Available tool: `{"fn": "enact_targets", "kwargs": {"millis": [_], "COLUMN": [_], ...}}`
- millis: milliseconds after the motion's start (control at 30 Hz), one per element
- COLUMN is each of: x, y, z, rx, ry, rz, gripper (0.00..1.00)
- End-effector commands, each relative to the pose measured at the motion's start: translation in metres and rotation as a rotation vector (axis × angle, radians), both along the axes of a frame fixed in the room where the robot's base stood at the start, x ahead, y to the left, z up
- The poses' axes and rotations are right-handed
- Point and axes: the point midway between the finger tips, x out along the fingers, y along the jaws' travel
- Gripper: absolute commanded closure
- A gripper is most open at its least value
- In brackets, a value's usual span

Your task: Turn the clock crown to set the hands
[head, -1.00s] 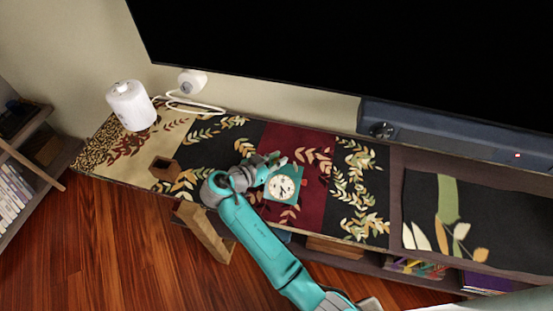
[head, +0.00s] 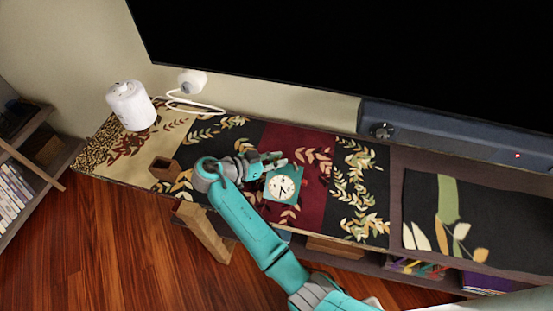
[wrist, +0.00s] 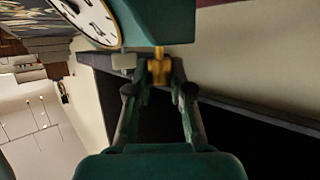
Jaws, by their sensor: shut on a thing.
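The clock (head: 282,187) is a teal block with a round white face and dark hands. It stands on the dark red part of the patterned cloth in the head view. The wrist view shows part of its white dial (wrist: 92,20) and teal case at the upper left. A gold crown (wrist: 158,66) sticks out of the case's side. My gripper (wrist: 158,80) has its fingertips on either side of the crown and is shut on it. In the head view, my gripper (head: 268,162) is beside the clock's upper edge, and the crown cannot be made out.
A white cylinder (head: 131,105) and a white round device with a cable (head: 192,82) stand at the left back. A small brown box (head: 164,168) is left of my arm. A black screen (head: 350,50) and a dark long bar (head: 455,133) lie behind. The cloth right of the clock is clear.

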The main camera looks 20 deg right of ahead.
Motion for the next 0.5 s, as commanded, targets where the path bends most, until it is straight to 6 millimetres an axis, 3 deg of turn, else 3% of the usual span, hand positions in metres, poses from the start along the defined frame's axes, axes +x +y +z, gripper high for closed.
{"fn": "enact_targets", "kwargs": {"millis": [33, 133, 500], "x": [-0.0003, -0.0003, -0.0004], "y": [-0.0006, -0.0004, 0.0038], "z": [-0.0003, -0.0004, 0.0016], "rx": [0.000, 0.000, 0.000], "ry": [0.000, 0.001, 0.000], "rz": [-0.001, -0.001, 0.001], "gripper": [0.77, 0.53, 0.53]}}
